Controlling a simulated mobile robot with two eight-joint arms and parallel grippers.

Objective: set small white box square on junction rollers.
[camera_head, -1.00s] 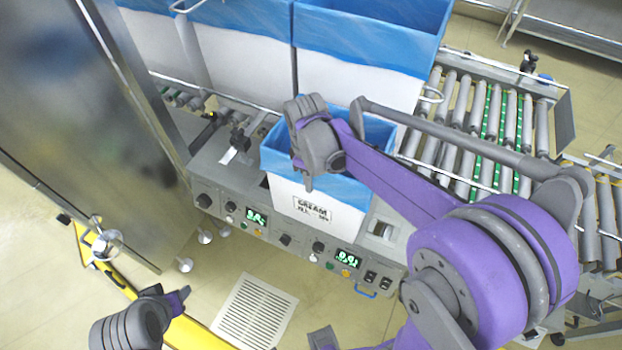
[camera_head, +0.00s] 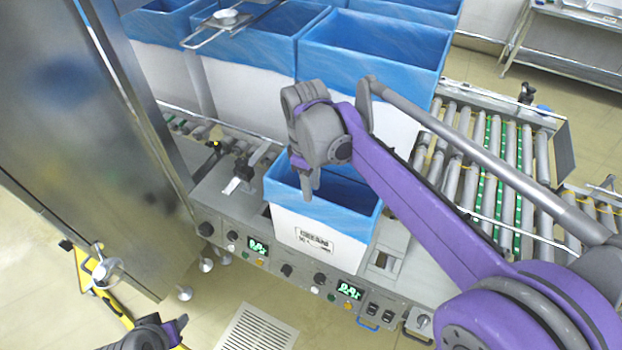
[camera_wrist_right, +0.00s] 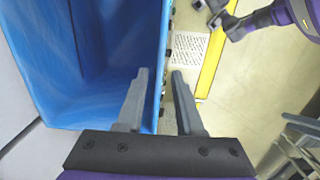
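The small white box (camera_head: 285,228) has a blue liner and a black-printed label. It stands upright on the grey machine in the middle of the head view; its blue inside (camera_wrist_right: 105,60) fills the left of the right wrist view. My right gripper (camera_head: 308,188) is over the box's near side. In the wrist view its fingers (camera_wrist_right: 162,85) are apart, one over the inside and one outside, with the blue rim between them. My left gripper (camera_head: 178,328) is at the bottom left, away from the box; its opening is unclear. The rollers under the box are hidden.
Larger blue-lined white boxes (camera_head: 350,95) stand close behind. A roller conveyor (camera_head: 500,160) lies to the right. A steel cabinet (camera_head: 90,110) stands at left. A control panel with green displays (camera_head: 350,290) runs along the front; floor in front is open.

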